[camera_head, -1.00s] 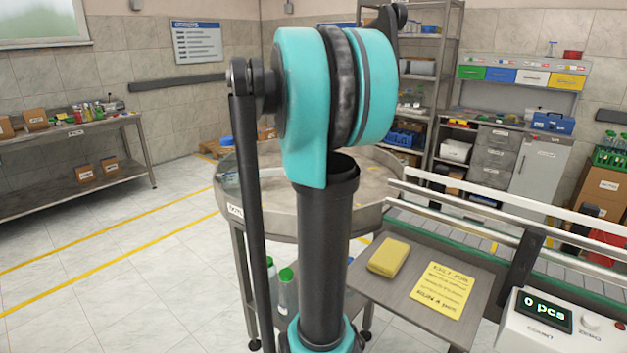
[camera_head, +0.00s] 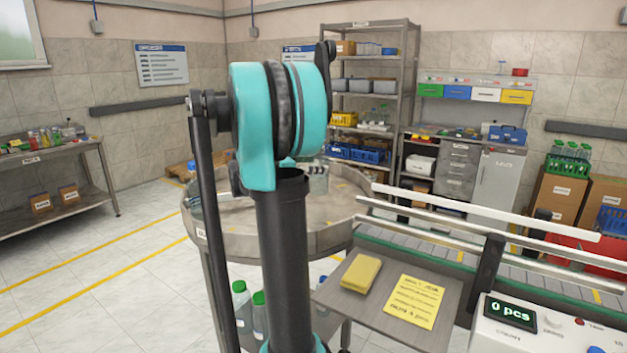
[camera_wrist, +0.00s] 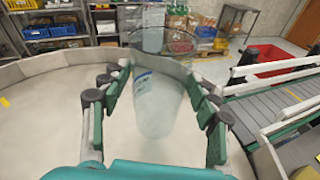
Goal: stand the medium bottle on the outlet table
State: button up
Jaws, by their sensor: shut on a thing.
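My gripper (camera_wrist: 158,98) is shut on a clear, translucent bottle (camera_wrist: 155,108) with a bluish label mark, between its two green-padded fingers. The bottle is blurred, so its exact tilt and any gap under its base cannot be told. It is over the round steel table with a raised rim (camera_head: 345,237), which also fills the left of the wrist view (camera_wrist: 40,115). In the head view my arm hides most of the gripper. The table's small label is not readable, so I cannot confirm it as the outlet table.
A conveyor with white rails (camera_head: 480,213) runs to the right. A small side table (camera_head: 345,300) holds a yellow sponge (camera_head: 360,273) and a yellow note (camera_head: 413,301). A counter box (camera_head: 515,320) reads 0 pcs.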

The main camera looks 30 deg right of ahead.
jog(key=shift+f, duration=2.45)
jog(key=o, duration=1.8)
jog(key=shift+f, duration=0.1)
jog(key=a, duration=0.4)
jog(key=a+r, duration=0.1)
jog(key=a, duration=0.3)
jog(key=a+r, duration=0.1)
jog(key=a, duration=0.2)
jog(key=shift+s+a+r, duration=0.25)
jog(key=shift+s+a, duration=0.05)
jog(key=shift+a, duration=0.1)
